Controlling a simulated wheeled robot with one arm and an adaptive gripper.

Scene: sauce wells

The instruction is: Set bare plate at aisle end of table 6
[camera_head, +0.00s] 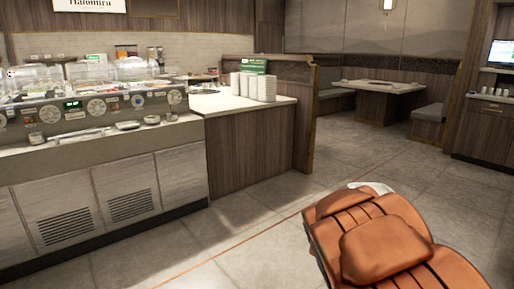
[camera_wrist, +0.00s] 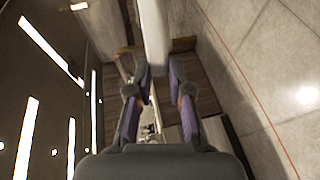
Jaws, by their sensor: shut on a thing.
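In the wrist view my gripper (camera_wrist: 160,68) has its two fingers closed on the lower end of a pale, narrow thing (camera_wrist: 155,30), which looks like the plate seen edge-on. In the head view a white edge of the plate (camera_head: 376,187) shows past my orange arm, which hides the gripper and most of the plate. A table (camera_head: 385,86) with a pale top stands in a booth at the back right. No table number can be read, so I cannot tell whether it is table 6.
A serving counter (camera_head: 110,185) with food wells fills the left. White stacked dishes (camera_head: 262,88) stand on its end section. Benches (camera_head: 430,115) flank the table. A cabinet (camera_head: 488,130) stands at the far right. Tiled floor (camera_head: 350,155) is clear between counter and booth.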

